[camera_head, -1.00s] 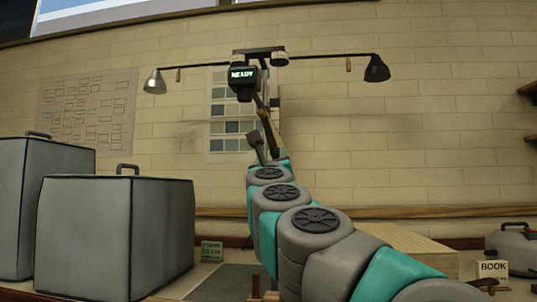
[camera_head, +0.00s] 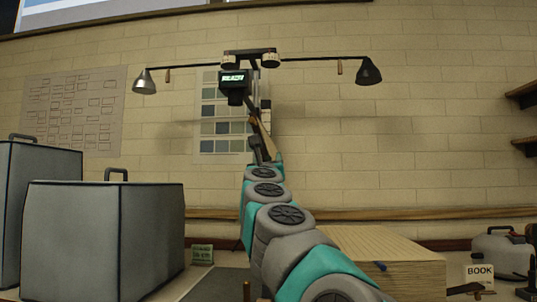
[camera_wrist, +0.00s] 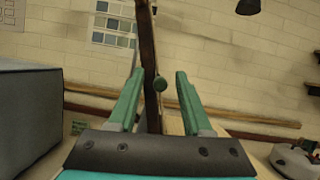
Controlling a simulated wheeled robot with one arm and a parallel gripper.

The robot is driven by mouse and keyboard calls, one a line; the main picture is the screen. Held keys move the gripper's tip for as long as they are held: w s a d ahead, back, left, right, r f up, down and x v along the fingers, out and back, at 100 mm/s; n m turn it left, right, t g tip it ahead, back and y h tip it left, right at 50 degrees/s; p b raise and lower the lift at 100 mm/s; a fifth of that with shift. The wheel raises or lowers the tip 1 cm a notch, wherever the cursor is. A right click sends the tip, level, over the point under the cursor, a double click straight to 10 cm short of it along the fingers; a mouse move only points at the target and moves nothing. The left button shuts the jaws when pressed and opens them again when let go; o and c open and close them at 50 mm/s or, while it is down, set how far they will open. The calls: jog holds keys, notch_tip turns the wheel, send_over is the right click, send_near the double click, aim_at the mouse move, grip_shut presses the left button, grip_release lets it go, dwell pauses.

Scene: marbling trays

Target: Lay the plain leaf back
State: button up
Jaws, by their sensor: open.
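My gripper (camera_wrist: 160,72) shows in the wrist view with its two green fingers apart. A dark brown upright post (camera_wrist: 147,45) and a small green knob (camera_wrist: 160,84) appear between the fingers; I cannot tell how far beyond them these are. In the head view my arm reaches up towards a stand with a "READY" screen (camera_head: 234,78), and the gripper is small and hard to make out. I cannot pick out the plain leaf in either view. A card reading "BOOK" (camera_head: 480,273) stands at the lower right.
Two large grey boxes (camera_head: 105,240) fill the left. A pale wooden block (camera_head: 390,255) lies right of my arm. A grey mat (camera_head: 215,287) lies low in the middle, by a small green sign (camera_head: 202,254). Two lamps (camera_head: 368,71) hang from the stand. A grey canister (camera_head: 500,255) stands far right.

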jog(key=shift+w, duration=0.1)
jog(key=shift+c, duration=0.2)
grip_shut()
dwell(1.3)
